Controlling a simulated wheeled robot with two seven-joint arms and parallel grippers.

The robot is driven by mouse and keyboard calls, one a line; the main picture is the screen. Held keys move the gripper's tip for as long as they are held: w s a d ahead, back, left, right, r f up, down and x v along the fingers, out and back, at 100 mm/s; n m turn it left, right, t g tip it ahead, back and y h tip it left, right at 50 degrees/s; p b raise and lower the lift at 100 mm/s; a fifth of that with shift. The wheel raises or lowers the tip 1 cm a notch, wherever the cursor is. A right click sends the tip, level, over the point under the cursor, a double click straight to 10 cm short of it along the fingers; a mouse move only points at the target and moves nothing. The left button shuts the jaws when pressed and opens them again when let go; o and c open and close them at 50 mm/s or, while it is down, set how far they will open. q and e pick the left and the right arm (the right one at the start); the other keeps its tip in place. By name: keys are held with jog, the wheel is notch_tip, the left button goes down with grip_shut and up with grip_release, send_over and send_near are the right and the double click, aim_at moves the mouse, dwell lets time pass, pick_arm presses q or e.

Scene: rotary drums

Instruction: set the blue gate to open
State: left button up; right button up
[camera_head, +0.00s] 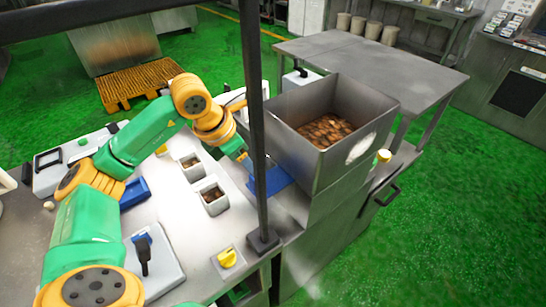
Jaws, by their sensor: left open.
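The blue gate (270,182) is a flat blue plate low on the left side of the steel hopper (345,160), partly hidden behind the dark upright post. My left gripper (243,157) hangs just left of and above the blue gate, its fingertips small in the picture. It appears empty, and I cannot tell whether it touches the gate. The hopper holds a heap of brown pieces (326,131). My right gripper is out of view.
The dark post (258,120) stands between the bench and the hopper. Two white bins (211,195) with brown pieces, a blue tray (134,193) and a yellow knob (227,258) are on the bench. A steel table (400,62) stands behind the hopper.

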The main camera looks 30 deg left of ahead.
aim_at(252, 177)
pick_arm(q)
jog(key=x, duration=0.2)
jog(key=s+p+x, duration=0.1)
jog(key=x, duration=0.2)
jog(key=shift+d+f, duration=0.1)
jog(key=shift+f, duration=0.35)
jog(key=shift+w+f, duration=0.25)
jog(key=shift+f, duration=0.05)
jog(key=shift+s+r, duration=0.1)
jog(key=shift+s, duration=0.05)
grip_shut()
dwell(0.5)
